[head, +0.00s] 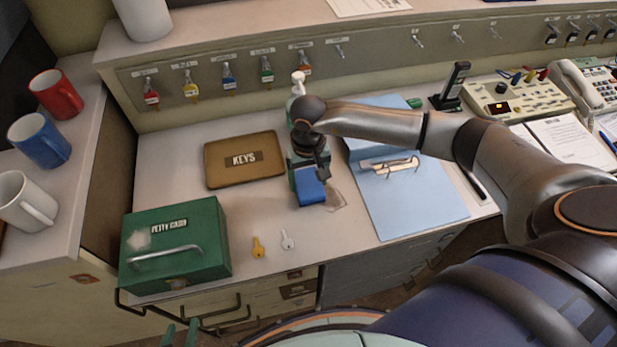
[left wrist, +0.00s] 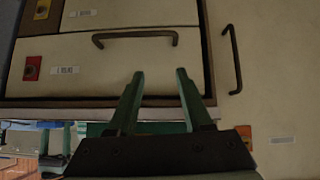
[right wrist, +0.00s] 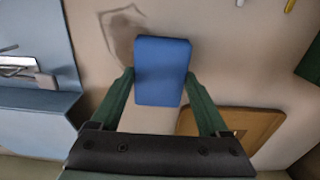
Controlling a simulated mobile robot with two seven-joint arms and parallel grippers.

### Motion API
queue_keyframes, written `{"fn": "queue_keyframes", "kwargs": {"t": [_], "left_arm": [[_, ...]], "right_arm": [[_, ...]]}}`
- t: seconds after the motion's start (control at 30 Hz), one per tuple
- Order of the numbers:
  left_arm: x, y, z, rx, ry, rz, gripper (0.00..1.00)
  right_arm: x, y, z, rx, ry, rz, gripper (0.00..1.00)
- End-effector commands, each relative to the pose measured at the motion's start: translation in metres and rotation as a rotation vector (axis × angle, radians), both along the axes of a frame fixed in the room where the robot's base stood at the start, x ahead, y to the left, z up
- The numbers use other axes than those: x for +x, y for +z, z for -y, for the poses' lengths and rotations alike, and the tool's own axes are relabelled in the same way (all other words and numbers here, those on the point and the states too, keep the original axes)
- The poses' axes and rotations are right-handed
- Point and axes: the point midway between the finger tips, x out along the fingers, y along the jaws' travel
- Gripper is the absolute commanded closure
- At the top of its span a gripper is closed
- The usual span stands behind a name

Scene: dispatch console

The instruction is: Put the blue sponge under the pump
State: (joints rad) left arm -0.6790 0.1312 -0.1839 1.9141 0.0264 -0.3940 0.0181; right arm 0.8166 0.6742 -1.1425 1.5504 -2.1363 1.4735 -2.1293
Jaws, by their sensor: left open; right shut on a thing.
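The blue sponge (head: 308,189) is held between the fingertips of my right gripper (head: 309,172), over the counter in front of the pump bottle. The sponge fills the gap between the fingers in the right wrist view (right wrist: 162,72). I cannot tell whether it touches the counter. The pump (head: 298,80) has a white head; my right arm and gripper hide most of its body. My left gripper (head: 180,335) is low at the front edge, below the petty cash box. In the left wrist view its fingers (left wrist: 158,85) are apart and empty, facing drawers.
A brown keys tray (head: 212,180) lies left of the sponge, and a green petty cash box (head: 215,240) stands front left. A blue clipboard folder (head: 440,205) lies to the right. A wet-looking patch (head: 338,202) and two keys (head: 258,247) are on the counter.

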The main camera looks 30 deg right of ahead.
Motion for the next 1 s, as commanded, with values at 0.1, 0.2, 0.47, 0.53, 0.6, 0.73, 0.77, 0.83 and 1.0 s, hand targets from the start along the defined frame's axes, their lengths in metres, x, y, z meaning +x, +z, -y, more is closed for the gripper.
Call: {"fn": "queue_keyframes", "kwargs": {"t": [0.1,0.2,0.47,0.53,0.6,0.73,0.77,0.83,1.0], "left_arm": [[0.0,-0.004,0.0,0.0,0.0,0.0,0.5],[0.0,-0.003,0.0,0.0,0.0,0.0,0.5],[0.0,-0.003,0.0,0.0,0.0,0.0,0.5],[0.0,-0.002,0.0,0.0,0.0,0.0,0.5],[0.0,0.002,0.0,0.0,0.0,0.0,0.5],[0.0,0.0,0.0,0.0,0.0,0.002,0.5],[0.0,0.0,0.0,0.0,0.0,0.001,0.5],[0.0,-0.002,0.0,0.0,0.0,0.001,0.5],[0.0,-0.005,0.0,0.0,0.0,0.001,0.5]], "right_arm": [[0.0,-0.003,0.0,0.0,0.0,0.0,0.19],[0.0,-0.002,0.0,-0.001,0.0,0.0,0.08],[0.0,-0.002,0.0,-0.001,0.0,-0.001,0.0],[0.0,-0.001,0.0,-0.001,0.0,-0.001,0.0],[0.0,0.002,0.0,0.0,0.0,-0.001,0.0],[0.001,0.017,0.001,0.0,0.001,0.003,0.0],[0.001,0.023,0.001,0.0,0.001,0.005,0.0],[0.001,0.039,0.0,0.001,0.001,0.005,0.0],[0.001,0.077,0.0,-0.001,0.001,0.005,0.0]]}}
